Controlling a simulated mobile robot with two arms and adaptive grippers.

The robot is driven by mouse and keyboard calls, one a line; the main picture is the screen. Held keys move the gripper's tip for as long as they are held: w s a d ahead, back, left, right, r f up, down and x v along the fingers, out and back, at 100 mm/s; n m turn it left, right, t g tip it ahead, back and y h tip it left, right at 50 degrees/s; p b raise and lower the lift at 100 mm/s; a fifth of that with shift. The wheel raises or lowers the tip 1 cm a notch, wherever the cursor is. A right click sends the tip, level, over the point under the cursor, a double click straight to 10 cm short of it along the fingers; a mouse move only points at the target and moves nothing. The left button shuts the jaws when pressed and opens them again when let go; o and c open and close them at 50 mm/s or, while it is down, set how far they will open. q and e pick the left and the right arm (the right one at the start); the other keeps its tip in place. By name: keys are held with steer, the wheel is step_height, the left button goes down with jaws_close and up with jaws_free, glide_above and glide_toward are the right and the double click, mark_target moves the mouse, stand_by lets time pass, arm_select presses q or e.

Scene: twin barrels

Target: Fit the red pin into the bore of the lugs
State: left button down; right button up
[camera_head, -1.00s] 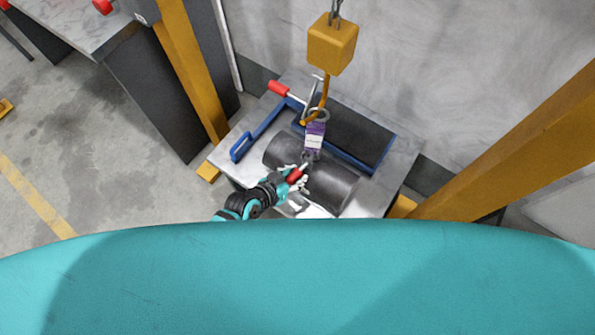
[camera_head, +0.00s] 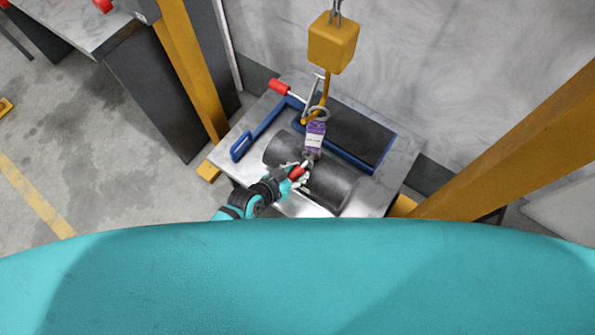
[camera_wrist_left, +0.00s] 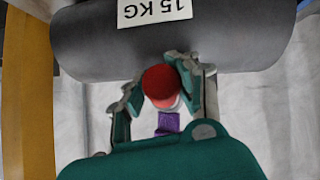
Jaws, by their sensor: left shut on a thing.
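My left gripper (camera_head: 300,173) is shut on the red pin (camera_head: 296,172). The pin's round red end also shows between the fingers in the left wrist view (camera_wrist_left: 162,82). The pin points toward the grey lugs (camera_head: 309,157) on the dark barrel, just below the purple sling (camera_head: 315,136). The bore is too small and too covered to see, so I cannot tell whether the tip is inside it. The sling's purple also shows behind the pin in the left wrist view (camera_wrist_left: 168,123). My right gripper is in neither view.
The dark barrel (camera_head: 334,185) lies on a grey table (camera_head: 232,153) beside a blue frame (camera_head: 262,126). Another red-handled pin (camera_head: 279,86) is at the back. A yellow hook block (camera_head: 332,43) hangs above. Yellow posts (camera_head: 190,70) stand on both sides.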

arm_select(q)
steer(key=shift+w+a+r, duration=0.1)
steer(key=shift+w+a, duration=0.1)
steer(key=shift+w, duration=0.25)
steer(key=c, duration=1.5)
jaws_free()
steer(key=o, duration=0.6)
steer(key=shift+w+d, duration=0.15)
steer(key=shift+w, duration=0.05)
steer(key=shift+c, duration=0.2)
steer(key=shift+s, duration=0.15)
steer(key=shift+s, duration=0.1)
steer(key=shift+s+r, duration=0.15)
steer(key=shift+s, duration=0.05)
steer(key=v, duration=1.1)
steer(key=shift+a, duration=0.3)
